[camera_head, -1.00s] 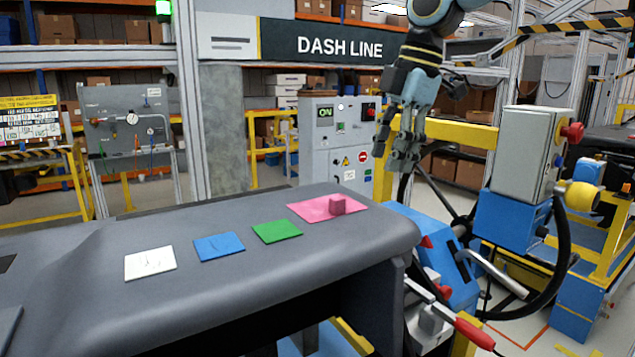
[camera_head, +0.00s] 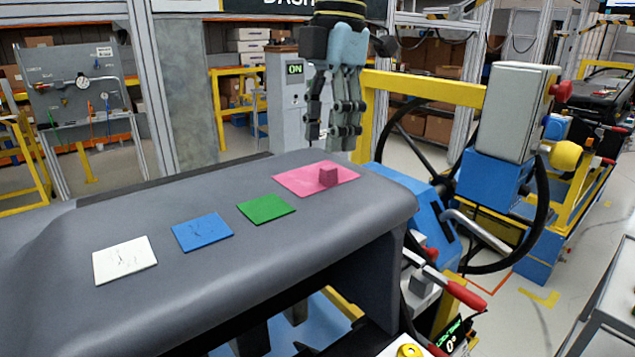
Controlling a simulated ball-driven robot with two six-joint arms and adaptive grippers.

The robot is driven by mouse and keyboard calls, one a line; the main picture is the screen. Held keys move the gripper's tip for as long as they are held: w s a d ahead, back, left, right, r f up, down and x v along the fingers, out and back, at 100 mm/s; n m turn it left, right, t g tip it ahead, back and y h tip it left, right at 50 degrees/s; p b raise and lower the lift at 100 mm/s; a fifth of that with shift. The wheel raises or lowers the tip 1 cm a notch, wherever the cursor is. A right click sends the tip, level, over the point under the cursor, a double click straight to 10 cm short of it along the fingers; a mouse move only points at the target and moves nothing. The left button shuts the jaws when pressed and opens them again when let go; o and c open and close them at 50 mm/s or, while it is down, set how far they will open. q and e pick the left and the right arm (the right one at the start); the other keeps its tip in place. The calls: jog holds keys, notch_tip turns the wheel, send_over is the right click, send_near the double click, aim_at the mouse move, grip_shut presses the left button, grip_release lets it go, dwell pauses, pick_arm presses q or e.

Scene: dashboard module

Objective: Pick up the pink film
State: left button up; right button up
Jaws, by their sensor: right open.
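The pink film (camera_head: 298,179) lies flat near the right end of the grey dashboard's top. A small pink block (camera_head: 328,176) stands on its right part. My right gripper (camera_head: 328,136) hangs from above with its fingers pointing down. It is open and empty, above and behind the film in the picture, apart from it. My left gripper is not in view.
The grey dashboard (camera_head: 190,280) also carries a green film (camera_head: 266,209), a blue film (camera_head: 202,232) and a white film (camera_head: 124,260) in a row to the left. A blue machine with a grey box (camera_head: 513,115) stands to the right. A control cabinet (camera_head: 284,100) is behind.

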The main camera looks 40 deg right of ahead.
aim_at(329, 167)
jog(key=b, duration=0.1)
jog(key=f+b, duration=0.1)
jog(key=shift+s+f+b, duration=0.3)
jog(key=shift+b, duration=0.1)
jog(key=shift+s+a+f+p, duration=0.15)
jog(key=shift+f+p, duration=0.25)
jog(key=shift+f, duration=1.15)
jog(key=c, duration=0.4)
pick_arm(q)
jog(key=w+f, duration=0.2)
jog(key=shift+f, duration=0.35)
pick_arm(e)
jog(key=c, duration=0.4)
